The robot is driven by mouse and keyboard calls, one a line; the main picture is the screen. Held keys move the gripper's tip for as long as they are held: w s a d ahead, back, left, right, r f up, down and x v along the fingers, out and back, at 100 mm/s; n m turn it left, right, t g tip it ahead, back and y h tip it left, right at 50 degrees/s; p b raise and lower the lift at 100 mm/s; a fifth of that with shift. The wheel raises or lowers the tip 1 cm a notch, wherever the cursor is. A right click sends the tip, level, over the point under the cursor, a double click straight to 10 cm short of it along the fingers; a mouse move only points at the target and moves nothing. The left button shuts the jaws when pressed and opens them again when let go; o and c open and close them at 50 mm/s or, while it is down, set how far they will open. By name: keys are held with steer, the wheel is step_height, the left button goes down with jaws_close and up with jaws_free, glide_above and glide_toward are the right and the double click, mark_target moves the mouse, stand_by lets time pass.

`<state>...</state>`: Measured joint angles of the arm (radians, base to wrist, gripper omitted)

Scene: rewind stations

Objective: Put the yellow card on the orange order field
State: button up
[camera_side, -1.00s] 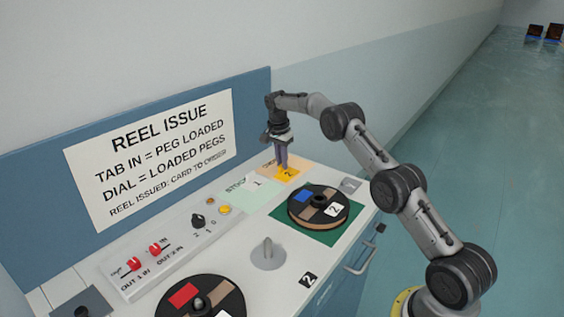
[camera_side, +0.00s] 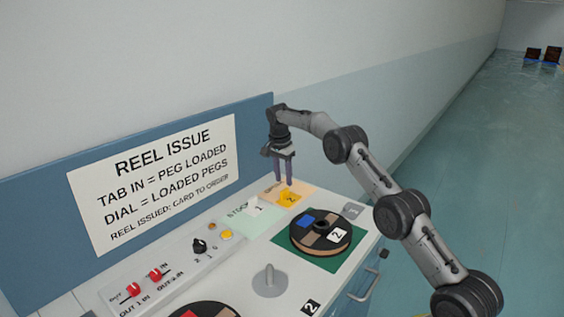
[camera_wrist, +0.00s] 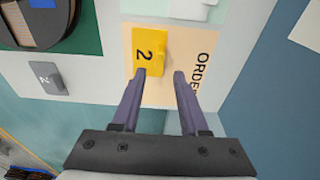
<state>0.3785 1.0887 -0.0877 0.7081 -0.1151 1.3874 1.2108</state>
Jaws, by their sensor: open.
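The yellow card (camera_wrist: 148,50), marked 2 and with a raised grip, lies on the orange order field (camera_wrist: 200,95) in the wrist view. In the side view the yellow card (camera_side: 290,199) also rests on the orange field (camera_side: 306,190), near its front part. My gripper (camera_wrist: 162,72) is open and empty. In the side view my gripper (camera_side: 284,184) is above the order field, with its fingers pointing down behind the card. The fingertips look apart from the card's grip.
A pale green stock field (camera_side: 250,222) with a white card (camera_side: 257,208) lies to the left. A reel (camera_side: 320,232) sits on a green square in front. A grey card-like piece (camera_side: 353,209) marked 2 lies at the right. The sign board (camera_side: 160,175) stands behind.

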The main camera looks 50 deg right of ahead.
mark_target(281, 192)
step_height(281, 192, up, 8)
steer(key=a, duration=0.1)
stand_by(0.4)
steer(key=s+a+r+n+t, duration=0.1)
steer(key=s+a+r+n, duration=0.35)
steer(key=a+r, duration=0.55)
steer(key=s+a+r+n+t, duration=0.2)
steer(key=s+a+r+n, duration=0.4)
steer(key=s, duration=0.4)
steer(key=s+a+f+n+t, duration=0.1)
steer(key=s+a+f+n, duration=0.1)
steer(key=s, duration=0.7)
steer(key=s+a+f+n+y, duration=0.1)
steer(key=s+a+f+n, duration=0.2)
steer(key=s, duration=0.6)
steer(key=s+a+f+n+t, duration=0.1)
steer(key=s+a+f+n, duration=0.1)
steer(key=s+f, duration=0.3)
steer(key=s+a, duration=0.1)
steer(key=s, duration=0.3)
steer(key=shift+s+a+t, duration=0.15)
steer(key=shift+a+t, duration=0.15)
steer(key=shift+a, duration=0.1)
